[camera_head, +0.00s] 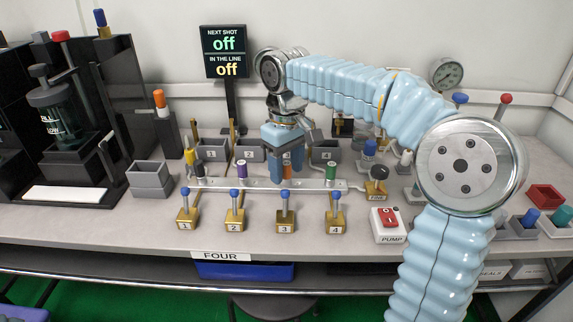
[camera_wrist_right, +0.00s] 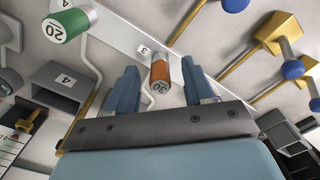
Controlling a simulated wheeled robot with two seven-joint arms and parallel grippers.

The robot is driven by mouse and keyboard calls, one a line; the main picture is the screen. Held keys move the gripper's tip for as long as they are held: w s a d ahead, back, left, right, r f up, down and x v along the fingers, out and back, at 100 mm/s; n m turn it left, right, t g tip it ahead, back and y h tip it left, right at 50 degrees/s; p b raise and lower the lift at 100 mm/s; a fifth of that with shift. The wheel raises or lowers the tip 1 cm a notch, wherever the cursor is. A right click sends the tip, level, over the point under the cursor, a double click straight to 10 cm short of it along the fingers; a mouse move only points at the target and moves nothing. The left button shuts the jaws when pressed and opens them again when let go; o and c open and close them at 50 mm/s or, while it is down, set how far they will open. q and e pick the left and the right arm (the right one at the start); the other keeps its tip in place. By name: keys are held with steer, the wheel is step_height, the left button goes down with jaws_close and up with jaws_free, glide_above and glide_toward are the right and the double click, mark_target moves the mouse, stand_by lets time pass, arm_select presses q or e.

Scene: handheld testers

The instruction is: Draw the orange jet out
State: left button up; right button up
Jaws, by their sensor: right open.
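The orange jet (camera_wrist_right: 158,72), its end marked 30, sits at position 3 on the pale manifold bar (camera_head: 216,184). In the head view, the jet (camera_head: 287,171) is partly hidden by my right gripper (camera_head: 286,174). My right gripper hangs above the bar with its fingers pointing down. In the right wrist view its fingers (camera_wrist_right: 160,86) are open, one on each side of the orange jet, with gaps visible. My left gripper is not in view.
A purple jet (camera_head: 241,169) and a green jet (camera_head: 331,171) flank it on the bar. Blue-knobbed levers (camera_head: 285,203) stand in front; small grey bins (camera_head: 327,151) stand behind. A red-and-white pump switch (camera_head: 388,222) is at right. The display (camera_head: 227,53) reads "off" twice.

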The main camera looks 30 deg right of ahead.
steer(key=shift+c, duration=0.4)
jaws_close()
steer(key=shift+o, duration=0.4)
jaws_free()
